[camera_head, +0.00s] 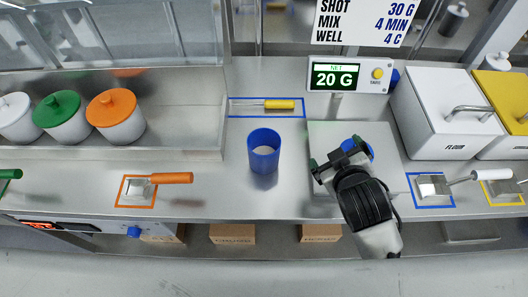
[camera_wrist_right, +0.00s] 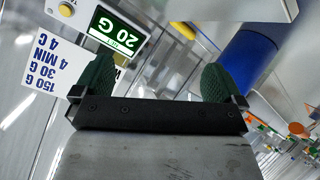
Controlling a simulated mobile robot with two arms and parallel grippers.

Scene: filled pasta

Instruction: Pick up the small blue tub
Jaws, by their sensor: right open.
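A blue tub (camera_head: 264,158), round and open at the top with pale contents, stands upright on the steel counter left of the scale. A large blue cylinder shape (camera_wrist_right: 249,62), likely this tub, shows right of the fingers in the right wrist view. Another blue thing (camera_head: 369,149) shows at the scale plate, mostly hidden behind my right gripper; I cannot tell its shape. My right gripper (camera_head: 333,156) is open over the scale plate, right of the standing tub and apart from it. Its green-padded fingers (camera_wrist_right: 158,80) have nothing visible between them. My left gripper is not in view.
The scale (camera_head: 325,130) has a display (camera_head: 335,77) reading 20 G. A yellow-handled tool (camera_head: 279,104) lies behind the tub. A scoop with an orange handle (camera_head: 172,178) lies left. A white flour bin (camera_head: 440,115) stands right. Counter around the tub is clear.

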